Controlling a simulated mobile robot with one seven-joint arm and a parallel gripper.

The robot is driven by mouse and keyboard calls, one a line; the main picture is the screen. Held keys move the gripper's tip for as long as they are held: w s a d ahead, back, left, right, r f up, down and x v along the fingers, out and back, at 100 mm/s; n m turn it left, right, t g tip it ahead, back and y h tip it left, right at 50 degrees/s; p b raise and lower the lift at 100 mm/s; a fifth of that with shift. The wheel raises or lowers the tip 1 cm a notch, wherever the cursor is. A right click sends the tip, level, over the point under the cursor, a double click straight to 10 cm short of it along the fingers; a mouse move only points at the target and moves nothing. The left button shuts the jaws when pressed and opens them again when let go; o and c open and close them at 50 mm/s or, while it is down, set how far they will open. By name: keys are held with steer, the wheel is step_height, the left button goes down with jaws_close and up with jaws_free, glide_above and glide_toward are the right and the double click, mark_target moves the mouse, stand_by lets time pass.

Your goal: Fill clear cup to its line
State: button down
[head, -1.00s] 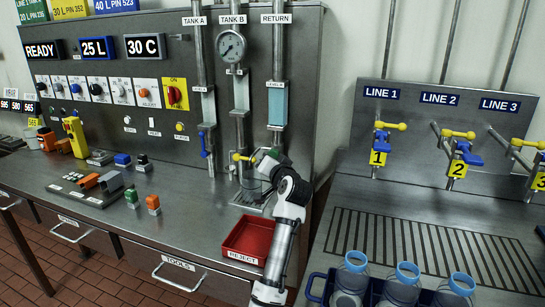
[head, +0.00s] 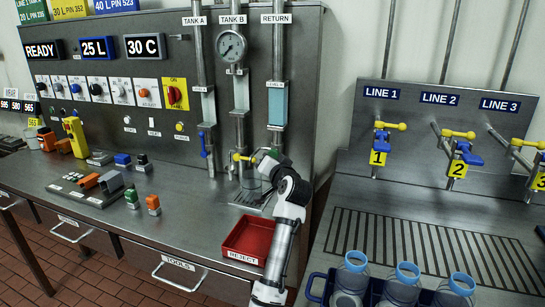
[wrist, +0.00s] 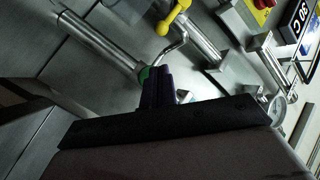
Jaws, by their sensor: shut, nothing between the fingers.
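My gripper (head: 259,158) is at the taps below the TANK B and RETURN pipes, its fingers shut and empty. In the wrist view the closed dark fingers (wrist: 158,88) are beside a green part (wrist: 144,73) on a pipe end; I cannot tell if they touch. The yellow tap handle (head: 241,157) under TANK B is just left of the gripper; a yellow handle (wrist: 175,18) also shows in the wrist view. A clear cup (head: 251,184) appears to stand under the TANK B tap, partly hidden by my arm. Its line and level cannot be made out.
A drip grate (head: 248,198) lies below the tap. A red REJECT tray (head: 247,237) is at the bench front, left of my arm. A blue crate of clear bottles (head: 318,288) stands at the lower right. Small coloured blocks lie on the bench at left.

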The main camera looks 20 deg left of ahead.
steer(key=shift+w, duration=0.1)
steer(key=shift+w, duration=0.3)
steer(key=shift+w+d, duration=0.1)
steer(key=shift+w, duration=0.5)
stand_by(2.2)
steer(key=shift+s, duration=0.1)
stand_by(3.4)
steer(key=shift+s, duration=0.9)
steer(key=shift+s+a+p, duration=0.2)
steer(key=shift+s+p, duration=0.35)
steer(key=shift+s, duration=1.95)
